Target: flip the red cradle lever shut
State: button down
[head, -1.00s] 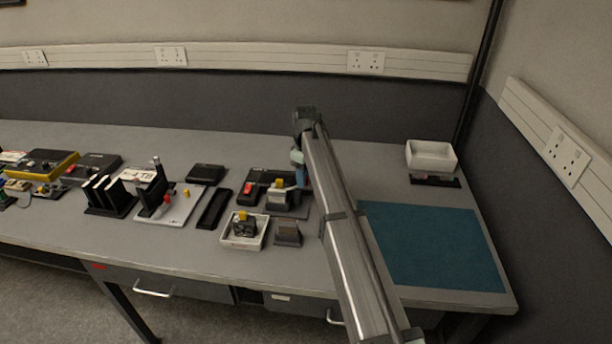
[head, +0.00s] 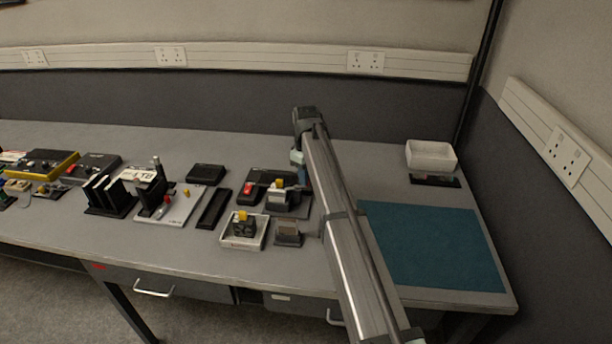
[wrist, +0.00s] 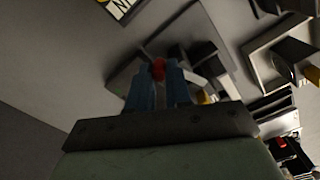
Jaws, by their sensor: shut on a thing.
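The red lever (wrist: 158,69) shows as a small red tip between the two blue fingers of my gripper (wrist: 160,84) in the wrist view. My gripper is shut on it. Just beyond it is the grey cradle block (wrist: 206,62) on a dark base plate (wrist: 122,82). In the head view the cradle (head: 282,195), with a yellow part on top, sits left of my gripper (head: 303,177). My arm hides the lever there, so I cannot tell its angle from that side.
A white tray (head: 259,243) holding a dark block with a yellow top stands in front of the cradle. A small dark block (head: 288,240) is beside it. A black unit with a red switch (head: 249,188) lies left. The teal mat (head: 430,245) at right is clear.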

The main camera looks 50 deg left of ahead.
jog(key=m, duration=0.3)
jog(key=d+m, duration=0.1)
jog(key=shift+s+m, duration=0.35)
jog(key=shift+m, duration=0.05)
jog(key=c, duration=1.1)
grip_release()
jog(key=shift+o, duration=0.2)
notch_tip(320, 180, up, 14)
jog(key=shift+s, duration=0.1)
